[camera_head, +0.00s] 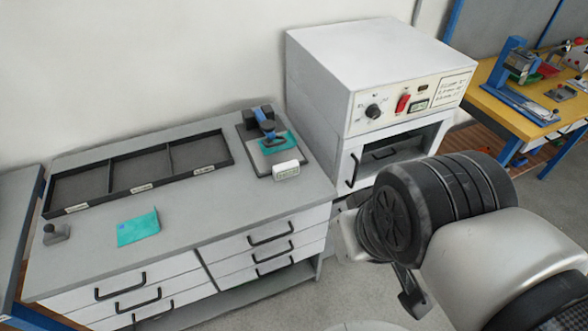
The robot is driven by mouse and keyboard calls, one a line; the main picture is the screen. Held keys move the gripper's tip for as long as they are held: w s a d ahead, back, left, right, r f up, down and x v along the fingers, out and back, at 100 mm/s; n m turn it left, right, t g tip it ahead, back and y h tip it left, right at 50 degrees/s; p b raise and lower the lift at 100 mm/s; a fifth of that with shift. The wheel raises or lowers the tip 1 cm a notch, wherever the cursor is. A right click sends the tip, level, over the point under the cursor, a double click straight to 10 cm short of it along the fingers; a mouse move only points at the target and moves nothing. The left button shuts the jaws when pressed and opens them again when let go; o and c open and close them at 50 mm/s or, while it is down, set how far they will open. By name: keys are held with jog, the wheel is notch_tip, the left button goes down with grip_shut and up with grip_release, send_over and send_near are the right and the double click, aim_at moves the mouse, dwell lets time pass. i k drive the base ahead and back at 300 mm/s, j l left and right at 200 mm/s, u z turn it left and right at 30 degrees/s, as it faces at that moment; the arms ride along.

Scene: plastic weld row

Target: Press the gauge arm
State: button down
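The gauge (262,137) stands at the back right of the grey bench, with a dark base plate and a blue and black arm (265,122) above it. A teal piece (279,142) lies at the gauge, partly under its arm. A small white display box (286,170) sits at the plate's front edge. Whether the gauge arm touches the teal piece is too small to tell. My gripper (388,268) is at the lower right, in front of the oven and apart from the gauge. My wrist hides much of it, so its opening and any held thing cannot be made out.
A black three-compartment tray (140,190) lies along the bench's back, its compartments apparently empty. Another teal piece (138,229) and a small grey knobbed block (56,234) lie in front. A white oven (375,60) with an open dark chamber stands right. A yellow table (515,117) is farther right.

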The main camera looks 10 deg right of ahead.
aim_at(268, 126)
jog(key=i+j, duration=0.3)
jog(key=j, duration=0.2)
jog(key=i+j+u, duration=0.15)
jog(key=j, duration=0.35)
jog(key=i+j, duration=0.4)
jog(key=j+u, duration=0.05)
jog(key=j, duration=0.05)
